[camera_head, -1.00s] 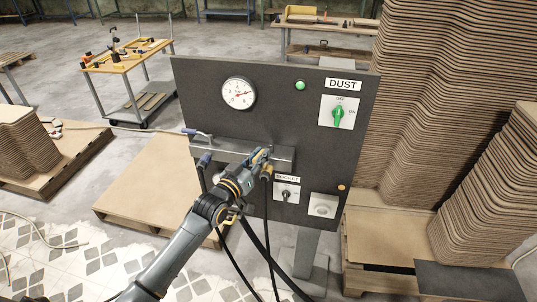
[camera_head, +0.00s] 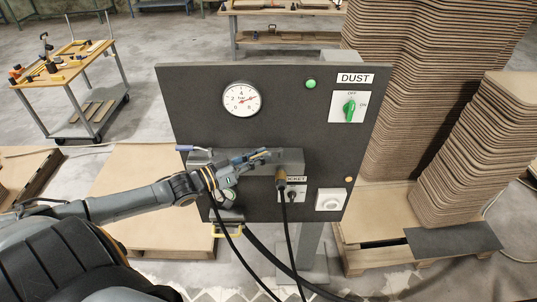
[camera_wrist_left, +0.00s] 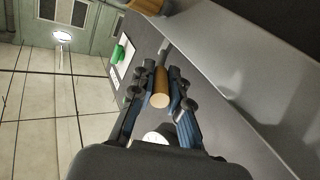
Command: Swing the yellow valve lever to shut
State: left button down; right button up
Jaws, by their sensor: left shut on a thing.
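The grey valve box (camera_head: 293,157) is fixed to the dark upright panel (camera_head: 190,100). My left gripper (camera_head: 264,154) is at the front of this box. In the left wrist view the yellow-orange lever handle (camera_wrist_left: 161,88) lies between the two fingers of my left gripper (camera_wrist_left: 160,98), which is shut on it. In the head view the fingers largely hide the lever. A blue-handled lever (camera_head: 185,148) sticks out at the box's left end. My right gripper is not in view.
A brass-coloured cable fitting (camera_head: 281,178) hangs under the box beside my gripper, with black cables below. A green dust switch (camera_head: 349,108), a gauge (camera_head: 242,99) and a white round knob (camera_head: 330,199) are on the panel. Stacked curved boards (camera_head: 465,150) stand at right.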

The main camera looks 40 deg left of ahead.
pick_arm(q)
jog(key=shift+a, duration=0.15)
dwell(0.4)
jog(key=c, duration=1.3)
grip_release()
jog(key=v, duration=1.2)
jog(key=shift+w+a, duration=0.1)
jog(key=shift+a, duration=0.05)
